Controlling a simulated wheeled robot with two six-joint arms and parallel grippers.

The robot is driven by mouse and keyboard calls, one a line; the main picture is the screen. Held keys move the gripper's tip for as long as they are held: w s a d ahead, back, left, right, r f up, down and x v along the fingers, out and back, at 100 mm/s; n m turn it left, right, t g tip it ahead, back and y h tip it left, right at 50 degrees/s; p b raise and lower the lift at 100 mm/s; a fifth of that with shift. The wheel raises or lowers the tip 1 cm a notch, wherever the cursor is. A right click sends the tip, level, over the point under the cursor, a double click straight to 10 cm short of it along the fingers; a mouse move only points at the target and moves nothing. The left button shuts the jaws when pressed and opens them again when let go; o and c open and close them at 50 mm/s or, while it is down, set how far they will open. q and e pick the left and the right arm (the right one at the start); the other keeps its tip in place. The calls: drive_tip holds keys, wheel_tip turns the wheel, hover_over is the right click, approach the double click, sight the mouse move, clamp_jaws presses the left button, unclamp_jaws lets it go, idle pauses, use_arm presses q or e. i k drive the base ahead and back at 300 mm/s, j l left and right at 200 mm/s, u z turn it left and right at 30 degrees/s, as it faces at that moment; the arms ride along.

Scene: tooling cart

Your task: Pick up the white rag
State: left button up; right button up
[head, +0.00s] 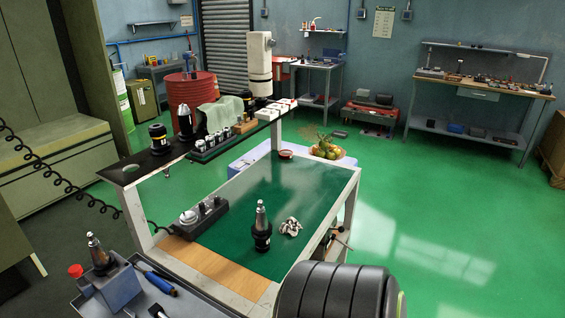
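A grey block with round fittings (202,214) sits left on the cart. A raised black shelf (150,160) carries more tool holders along the back. A dark ribbed rounded object (335,292) fills the bottom foreground. The green top behind the rag is mostly clear.

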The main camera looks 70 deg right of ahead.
sight(291, 225)
drive_tip(key=z, duration=2.35)
